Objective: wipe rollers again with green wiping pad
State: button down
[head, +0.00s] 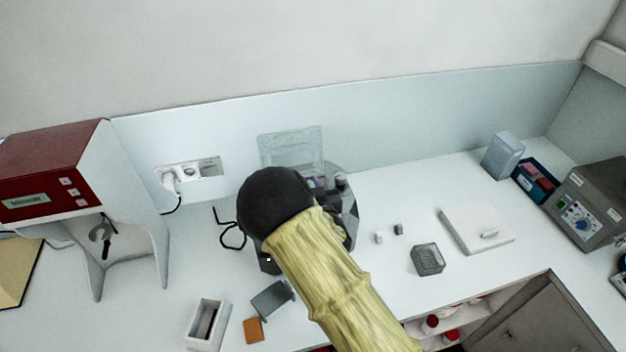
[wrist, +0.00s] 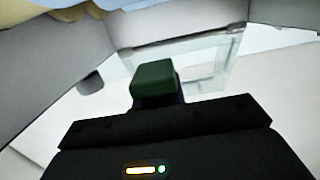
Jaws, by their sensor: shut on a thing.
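The green wiping pad (wrist: 153,80) is held upright at the tip of my gripper (wrist: 157,100) in the wrist view. The mill (head: 350,207) is a dark grey machine, mostly hidden behind my arm in the head view. Its clear cover (head: 290,147) stands raised at the back; it also shows beyond the pad in the wrist view (wrist: 205,65). Grey surfaces flank the pad there. I cannot make out the rollers, nor whether the pad touches them. My gripper is hidden by my arm in the head view.
A red and white machine (head: 50,165) stands at the left. In front of the mill lie an open white box (head: 208,325), a grey piece (head: 271,299) and an orange block (head: 253,330). A small dark box (head: 427,259) and a white flat device (head: 476,230) are at the right.

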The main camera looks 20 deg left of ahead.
jog(key=shift+s+a, duration=0.1)
jog(key=shift+s, duration=0.15)
jog(key=shift+w+f+b, duration=0.15)
jog(key=shift+f+b, duration=0.3)
jog(key=shift+f, duration=0.45)
jog(key=shift+s+a+f+b, duration=0.15)
jog(key=shift+f+b, duration=0.4)
jog(key=shift+f, duration=0.65)
jog(key=shift+v, duration=1.6)
jog(key=shift+b+v, duration=0.4)
jog(key=shift+v, duration=0.4)
jog(key=shift+f, duration=0.1)
jog(key=shift+f+b, duration=0.5)
